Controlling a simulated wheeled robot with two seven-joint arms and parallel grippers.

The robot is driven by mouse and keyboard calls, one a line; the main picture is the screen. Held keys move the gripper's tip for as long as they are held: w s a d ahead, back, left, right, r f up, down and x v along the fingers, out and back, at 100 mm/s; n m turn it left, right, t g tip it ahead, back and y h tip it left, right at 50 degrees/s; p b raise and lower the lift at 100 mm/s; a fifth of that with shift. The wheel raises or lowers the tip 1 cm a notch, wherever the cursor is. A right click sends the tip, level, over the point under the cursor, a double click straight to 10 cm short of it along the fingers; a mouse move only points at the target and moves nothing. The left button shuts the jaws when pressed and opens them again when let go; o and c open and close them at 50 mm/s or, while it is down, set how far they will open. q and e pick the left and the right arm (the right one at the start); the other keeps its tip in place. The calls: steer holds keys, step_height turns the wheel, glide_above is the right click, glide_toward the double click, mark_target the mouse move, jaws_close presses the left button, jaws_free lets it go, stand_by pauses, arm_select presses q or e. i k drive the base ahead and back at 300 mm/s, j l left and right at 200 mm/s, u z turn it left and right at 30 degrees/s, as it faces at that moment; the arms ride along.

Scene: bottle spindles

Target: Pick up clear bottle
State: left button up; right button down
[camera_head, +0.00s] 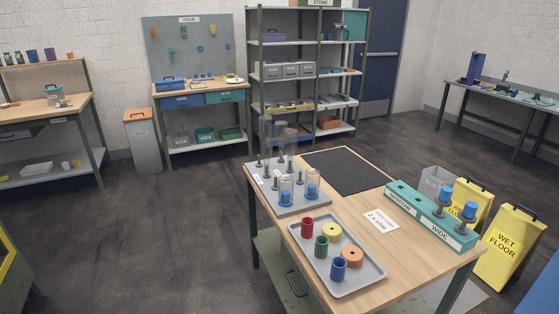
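Clear bottles stand on a grey spindle plate (294,207) at the left end of the wooden table. Two shorter clear bottles, one at the front (286,182) and one just right of it (313,177), each show blue at the bottom. Taller clear cylinders (266,128) stand at the back of the plate and overlap, so their number is hard to tell. Several bare grey spindles (299,178) stand among them. A teal rack (424,216) marked NARROW and WIDE holds two dark spindles with blue tops (469,210) at the right. Neither of my grippers is in view.
A grey tray (352,288) with red, green and blue cups and yellow and orange rings lies at the table front. A black mat (348,170) and a white card (381,221) lie flat. Yellow wet-floor signs (508,248) stand right of the table.

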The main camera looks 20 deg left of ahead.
mark_target(264, 123)
steer(key=i+l+u, duration=0.1)
steer(key=i+u, duration=0.3)
steer(key=i, duration=0.15)
steer(key=i+l+u, duration=0.3)
steer(key=i+u, duration=0.15)
steer(key=i, duration=0.1)
